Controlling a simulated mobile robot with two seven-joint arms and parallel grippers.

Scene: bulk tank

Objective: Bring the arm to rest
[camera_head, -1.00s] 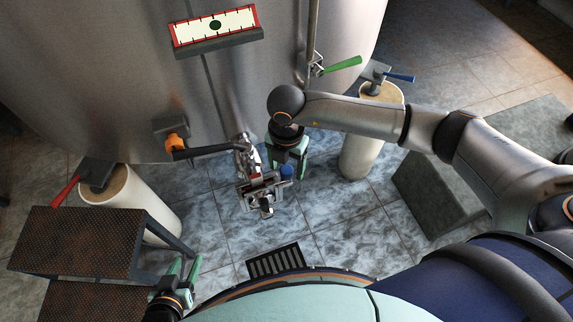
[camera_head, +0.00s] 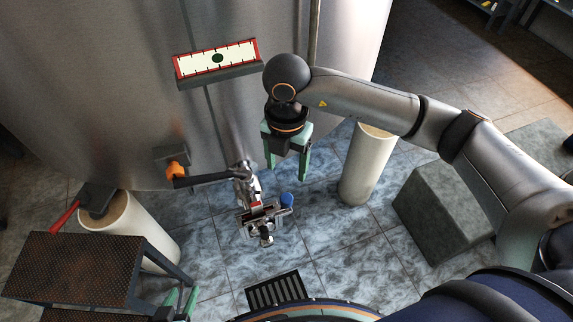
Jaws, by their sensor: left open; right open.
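My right gripper (camera_head: 288,160) hangs down in front of the steel tank at the middle of the head view. Its two green fingers are apart and nothing shows between them. It is just up and to the right of the valve fitting (camera_head: 262,213) at the tank outlet, apart from it in the picture. My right arm (camera_head: 370,102) reaches in from the right. My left gripper (camera_head: 180,302) is low at the left bottom edge, partly cut off, with its green fingers apart and empty, beside the steps.
The steel tank (camera_head: 100,80) fills the back, with a red-framed gauge (camera_head: 216,61) and a black lever (camera_head: 200,180). Brown steps (camera_head: 75,270) stand at left, a pale post (camera_head: 365,165) and grey block (camera_head: 445,215) at right. A floor drain (camera_head: 276,290) lies in front.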

